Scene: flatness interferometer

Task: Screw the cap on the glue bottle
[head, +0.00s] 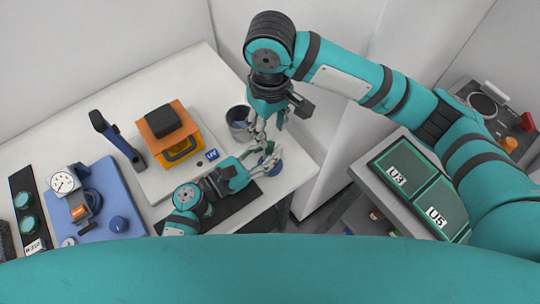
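My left gripper (268,162) reaches in from the left near the table's right edge. A small dark green thing (271,147) shows between its fingers and the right gripper's tips, and a round blue thing (274,170) shows just below the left fingers. I cannot tell which of these is the glue bottle or its cap. My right gripper (261,138) points down from above, its fingertips close to the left gripper's fingers. The fingers overlap and hide the parts between them, so I cannot tell whether either gripper is shut on something.
An orange box device (172,138), a blue upright handle (117,138) and a dial gauge on a blue plate (112,180) are further left. Trays marked U3 and U5 (382,192) lie right, across a gap.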

